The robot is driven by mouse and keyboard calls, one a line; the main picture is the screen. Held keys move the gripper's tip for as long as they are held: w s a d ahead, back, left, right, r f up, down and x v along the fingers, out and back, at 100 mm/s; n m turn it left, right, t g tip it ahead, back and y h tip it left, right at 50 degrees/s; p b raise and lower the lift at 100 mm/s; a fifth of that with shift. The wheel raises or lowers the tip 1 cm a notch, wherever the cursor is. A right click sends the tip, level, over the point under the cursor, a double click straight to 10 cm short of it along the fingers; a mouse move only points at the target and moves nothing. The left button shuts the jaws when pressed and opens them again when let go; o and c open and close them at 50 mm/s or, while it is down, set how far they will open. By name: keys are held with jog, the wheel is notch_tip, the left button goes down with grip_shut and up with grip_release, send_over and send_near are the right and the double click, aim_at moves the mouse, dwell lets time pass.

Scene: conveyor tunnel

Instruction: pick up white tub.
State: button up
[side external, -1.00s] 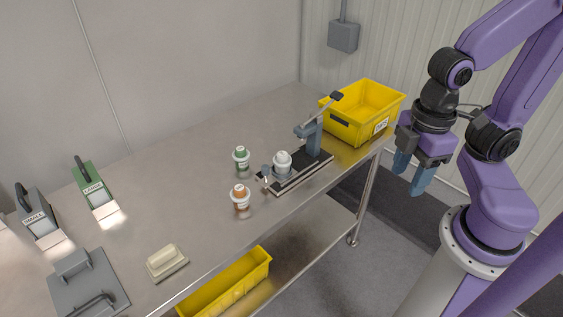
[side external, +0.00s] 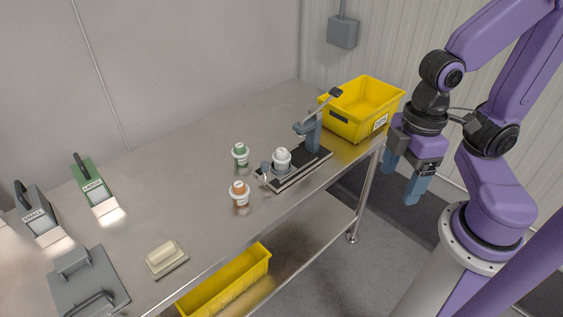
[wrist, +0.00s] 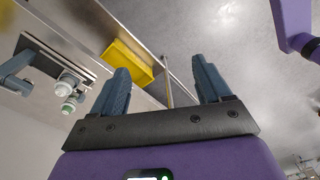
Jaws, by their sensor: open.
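The white tub (side external: 282,158) stands upright on the black base of a grey clamp fixture near the bench's front edge. In the wrist view, a white tub (wrist: 70,82) shows at the left beside the fixture. My gripper (side external: 400,184) is open and empty, off the right end of the bench, well away from the white tub. Both fingers also show in the wrist view (wrist: 160,68), with nothing between them.
The clamp fixture's grey post and raised lever (side external: 313,128) stand just right of the white tub. A yellow bin (side external: 388,110) sits at the bench's right end, near my gripper. Another yellow bin (side external: 228,285) is below the bench. Stamps and a pale block (side external: 164,258) are at left.

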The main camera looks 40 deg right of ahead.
jog(key=w+a+f+m+y, duration=0.2)
jog(key=w+a+f+m, duration=0.25)
jog(key=a+f, duration=0.35)
jog(key=m+t+h, duration=0.6)
jog(key=m+t, duration=0.5)
jog(key=t, duration=0.2)
send_near(284, 158)
jog(key=shift+n, duration=0.25)
jog(key=x, duration=1.1)
jog(key=shift+w+d+f, duration=0.1)
jog(key=shift+w+d, duration=0.1)
jog(key=c, duration=0.8)
